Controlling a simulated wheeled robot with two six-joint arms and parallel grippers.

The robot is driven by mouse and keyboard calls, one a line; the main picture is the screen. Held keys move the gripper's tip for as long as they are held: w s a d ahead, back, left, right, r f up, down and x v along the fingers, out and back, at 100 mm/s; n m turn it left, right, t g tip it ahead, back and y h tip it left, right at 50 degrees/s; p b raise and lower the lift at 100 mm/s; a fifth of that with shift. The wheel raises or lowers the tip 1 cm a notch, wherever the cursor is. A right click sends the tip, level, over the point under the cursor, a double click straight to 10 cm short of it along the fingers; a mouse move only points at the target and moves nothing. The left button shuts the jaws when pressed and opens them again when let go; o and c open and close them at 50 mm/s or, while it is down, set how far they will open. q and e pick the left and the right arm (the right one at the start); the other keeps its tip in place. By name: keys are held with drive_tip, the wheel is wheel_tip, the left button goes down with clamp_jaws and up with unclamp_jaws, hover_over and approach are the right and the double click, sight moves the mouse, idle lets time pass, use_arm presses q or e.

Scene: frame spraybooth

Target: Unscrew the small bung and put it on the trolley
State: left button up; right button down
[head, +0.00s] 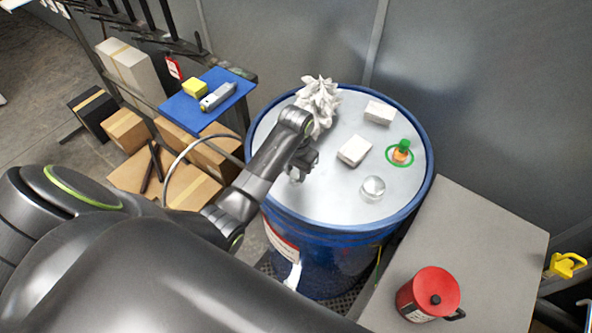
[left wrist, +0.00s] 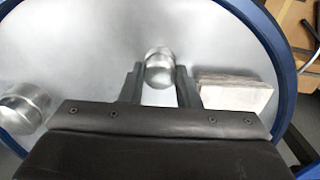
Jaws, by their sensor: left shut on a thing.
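The small silver bung (left wrist: 160,68) sits between the two fingers of my left gripper (left wrist: 160,85) in the left wrist view. The fingers are shut on its sides. In the head view my left gripper (head: 298,172) is over the left part of the drum lid (head: 325,200), and the small bung is hidden there. I cannot tell whether the bung is seated in the lid or clear of it. A larger silver bung (head: 373,188) is on the lid further right, and it also shows in the left wrist view (left wrist: 22,108). My right gripper is not in view.
A crumpled white rag (head: 318,100), two pale blocks (head: 355,150) (head: 379,112) and a green-topped orange item (head: 402,152) are on the lid. A grey-topped surface (head: 490,235) at right holds a red can (head: 432,292). A blue board (head: 207,100) stands left, above cardboard boxes.

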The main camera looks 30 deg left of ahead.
use_arm(q)
drive_tip(key=o, duration=0.6)
drive_tip(key=shift+o, duration=0.2)
drive_tip(key=m, duration=1.6)
drive_tip(key=shift+m, duration=0.3)
drive_tip(key=m, duration=1.1)
